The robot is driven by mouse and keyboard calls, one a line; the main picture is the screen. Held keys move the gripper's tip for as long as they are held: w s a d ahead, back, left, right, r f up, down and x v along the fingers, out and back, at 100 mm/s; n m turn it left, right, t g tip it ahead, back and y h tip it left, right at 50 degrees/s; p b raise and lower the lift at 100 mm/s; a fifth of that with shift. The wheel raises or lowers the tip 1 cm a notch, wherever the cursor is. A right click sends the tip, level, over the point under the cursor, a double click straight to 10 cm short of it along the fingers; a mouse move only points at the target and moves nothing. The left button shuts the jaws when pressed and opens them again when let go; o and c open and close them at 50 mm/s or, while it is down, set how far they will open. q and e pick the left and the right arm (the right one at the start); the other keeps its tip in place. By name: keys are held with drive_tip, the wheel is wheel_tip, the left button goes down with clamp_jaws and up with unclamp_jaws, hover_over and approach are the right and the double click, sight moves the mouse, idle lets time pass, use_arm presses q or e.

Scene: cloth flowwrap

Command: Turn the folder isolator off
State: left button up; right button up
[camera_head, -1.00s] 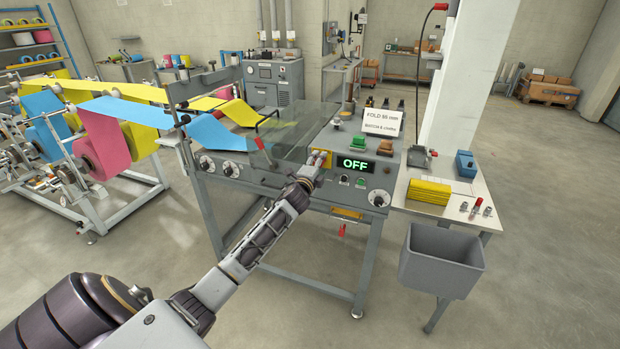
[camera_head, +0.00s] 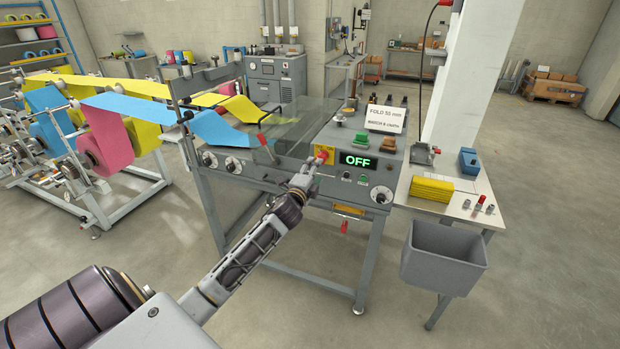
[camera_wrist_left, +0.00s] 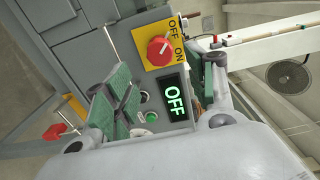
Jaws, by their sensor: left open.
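The folder isolator is a round red knob (camera_head: 324,154) on a yellow plate on the front panel of the folding machine. The knob also shows in the left wrist view (camera_wrist_left: 160,49), with OFF and ON printed on its plate; I cannot tell its pointer direction surely. The display (camera_head: 357,160) beside it reads OFF in green, and so does the display in the wrist view (camera_wrist_left: 174,98). My left gripper (camera_head: 309,170) is just in front of and below the knob, apart from it. Its green-padded fingers (camera_wrist_left: 165,87) are spread and empty. My right gripper is not in view.
A green button (camera_head: 361,139) and a brown button (camera_head: 388,145) sit on the panel top behind the display. A small lamp and a dial (camera_head: 381,195) are on the front. A grey bin (camera_head: 443,257) hangs at right. A yellow cloth stack (camera_head: 431,189) lies on the side table.

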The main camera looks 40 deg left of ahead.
use_arm(q)
drive_tip(key=shift+v, duration=1.8)
drive_tip(key=shift+n, duration=0.4)
